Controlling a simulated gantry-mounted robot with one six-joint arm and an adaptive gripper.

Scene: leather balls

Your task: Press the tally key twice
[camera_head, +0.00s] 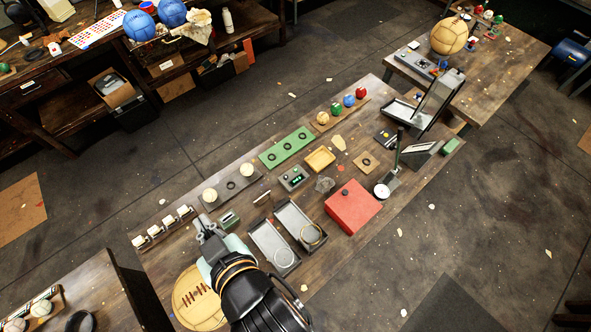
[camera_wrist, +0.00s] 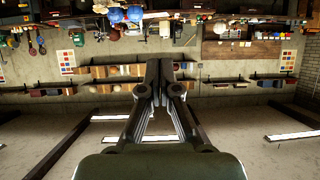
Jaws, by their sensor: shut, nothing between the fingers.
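A small grey box with a lit green display (camera_head: 293,178) sits mid-table; it looks like the tally counter, but its key is too small to make out. A second small grey-green device (camera_head: 229,219) sits just beyond my gripper. My gripper (camera_head: 204,226) is over the near left part of the table, to the left of and nearer than the display box, and apart from it. In the wrist view my gripper (camera_wrist: 155,68) is shut with nothing between the fingers. That view looks out across the room upside down, and no tally key can be made out there.
Two grey trays (camera_head: 267,247) with rings, a red box (camera_head: 353,205), a yellow tray (camera_head: 320,159) and a green strip (camera_head: 286,148) surround the display box. A round tan leather piece (camera_head: 192,299) lies under my arm. A stand with a post (camera_head: 399,150) rises farther right.

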